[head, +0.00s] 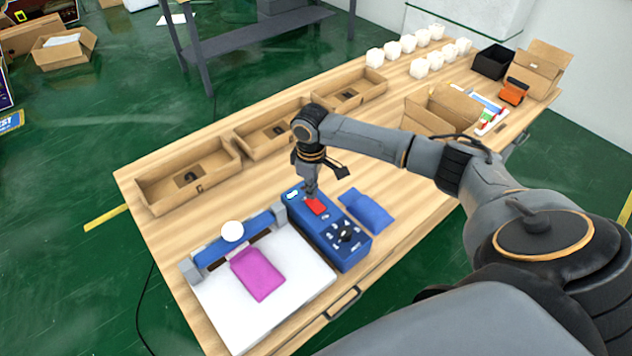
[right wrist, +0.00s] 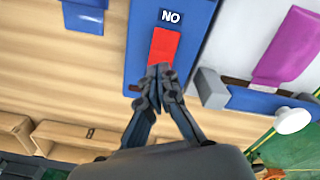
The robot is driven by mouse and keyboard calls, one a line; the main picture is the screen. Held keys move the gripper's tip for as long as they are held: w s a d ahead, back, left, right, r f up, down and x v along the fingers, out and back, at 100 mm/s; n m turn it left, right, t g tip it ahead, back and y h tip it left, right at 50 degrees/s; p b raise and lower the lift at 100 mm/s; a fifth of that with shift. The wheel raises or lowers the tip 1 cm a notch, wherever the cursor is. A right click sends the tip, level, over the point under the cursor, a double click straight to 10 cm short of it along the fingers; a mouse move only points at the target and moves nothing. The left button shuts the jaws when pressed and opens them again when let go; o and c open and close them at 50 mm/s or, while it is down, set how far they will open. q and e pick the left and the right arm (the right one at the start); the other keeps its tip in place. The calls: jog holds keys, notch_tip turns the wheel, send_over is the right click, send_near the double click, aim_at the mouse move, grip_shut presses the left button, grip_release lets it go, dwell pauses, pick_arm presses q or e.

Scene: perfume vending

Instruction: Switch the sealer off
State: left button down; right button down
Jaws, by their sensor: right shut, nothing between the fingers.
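The sealer's blue control box (head: 327,236) stands on the wooden table, with a red switch (head: 316,206) on its top. Dark knobs and white markings are at its front end. My right gripper (head: 311,193) points down over the switch end of the box. In the right wrist view my shut, empty fingertips (right wrist: 160,72) overlap the end of the red switch (right wrist: 166,47). I cannot tell if they press on it. A dark label (right wrist: 170,17) beyond the switch reads "NO", likely an upside-down "ON". My left gripper is not in view.
A white plate (head: 240,302) with a pink packet (head: 257,274) and the blue sealing bar (head: 235,243) lie left of the box. A blue packet (head: 366,211) lies right of it. Cardboard trays (head: 190,176) line the far edge. An open carton (head: 440,108) stands farther right.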

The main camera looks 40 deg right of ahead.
jog(key=shift+f+b, duration=0.4)
jog(key=shift+f, duration=0.65)
dwell(0.6)
notch_tip(320, 180, up, 7)
jog(key=p, duration=0.8)
jog(key=shift+r, duration=0.1)
dwell(0.4)
